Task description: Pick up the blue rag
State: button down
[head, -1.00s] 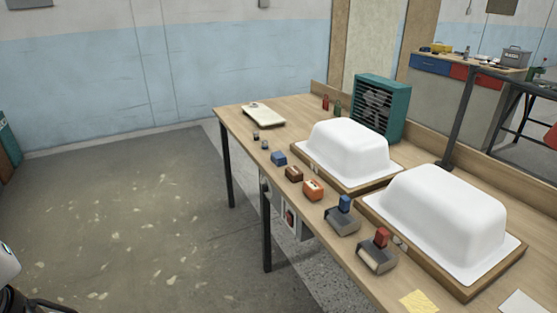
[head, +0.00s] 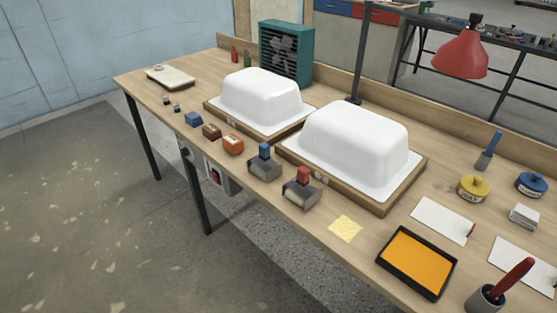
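I cannot make out a clear blue rag in the head view. A small blue block-like item (head: 194,119) lies near the front edge of the workbench (head: 130,86), left of a brown block (head: 211,131) and an orange block (head: 233,144). It looks like a block rather than cloth, but it is too small to be sure. A pale folded or flat item (head: 170,77) lies at the bench's far left end. My gripper is not in view.
Two white tub shells (head: 262,97) (head: 358,142) sit on wooden bases mid-bench. Two grey tools (head: 264,164) (head: 301,190), a yellow sheet (head: 345,229), an orange tray (head: 448,266), a red lamp (head: 461,53) and a teal fan (head: 286,52) surround them. Floor at left is clear.

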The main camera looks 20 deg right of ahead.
aim_at(193, 120)
jog(key=i+j+z, duration=0.2)
jog(key=i+j, duration=0.15)
jog(key=i+j+z, duration=0.15)
jog(key=i+j, duration=0.2)
jog(key=j, duration=0.15)
jog(key=i+j+z, duration=0.2)
jog(key=j, duration=0.3)
jog(key=i+j+z, duration=0.15)
jog(key=i+j, duration=0.25)
jog(key=i+j+z, duration=0.15)
jog(key=i+j, duration=0.2)
jog(key=j, duration=0.15)
jog(key=i+j, duration=0.15)
jog(key=i, duration=0.2)
jog(key=i+l+z, duration=0.05)
